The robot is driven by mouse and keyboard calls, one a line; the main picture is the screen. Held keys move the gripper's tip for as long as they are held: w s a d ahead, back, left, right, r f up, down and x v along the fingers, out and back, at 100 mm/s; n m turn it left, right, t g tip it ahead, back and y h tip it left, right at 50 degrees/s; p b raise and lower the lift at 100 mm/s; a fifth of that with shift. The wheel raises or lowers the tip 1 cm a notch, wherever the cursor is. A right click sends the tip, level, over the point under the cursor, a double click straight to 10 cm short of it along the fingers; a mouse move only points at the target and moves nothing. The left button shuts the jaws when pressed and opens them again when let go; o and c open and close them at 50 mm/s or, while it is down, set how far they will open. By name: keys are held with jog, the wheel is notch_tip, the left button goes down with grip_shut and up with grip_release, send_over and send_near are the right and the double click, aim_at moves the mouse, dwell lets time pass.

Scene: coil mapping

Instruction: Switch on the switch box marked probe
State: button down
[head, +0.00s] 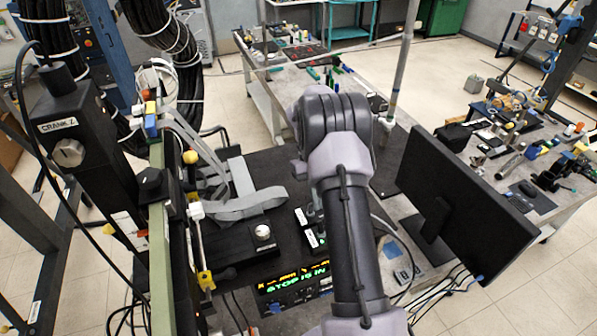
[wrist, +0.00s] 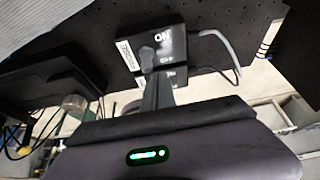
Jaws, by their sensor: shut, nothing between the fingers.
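Two small black switch boxes stand side by side on the dark bench top, partly behind my arm in the head view. The upper switch box (head: 301,215) and the lower switch box (head: 311,239) have white labels too small to read. In the wrist view one switch box (wrist: 176,44) shows a knob, the word ON and a white label at its left edge. I cannot read which one is marked probe. The head view hides the fingers.
A black monitor (head: 462,200) stands right of my arm. A lit display panel (head: 292,283) sits below the boxes. A grey strap (head: 245,205) and a black box with a round knob (head: 263,236) lie left. A tall frame marked CRANK Z (head: 85,150) rises at left.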

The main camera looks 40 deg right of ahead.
jog(key=shift+w+b, duration=0.25)
jog(key=shift+b, duration=0.1)
dwell(1.0)
jog(key=shift+r, duration=0.1)
jog(key=shift+d+r+p, duration=0.1)
jog(key=shift+r+p, duration=0.3)
jog(key=shift+r, duration=0.45)
jog(key=s+d+p+v, duration=0.1)
jog(key=s+p+v, duration=0.1)
jog(key=v, duration=0.9)
jog(key=shift+w+d+r, duration=0.2)
jog(key=shift+d+r, duration=0.2)
jog(key=shift+r, duration=0.25)
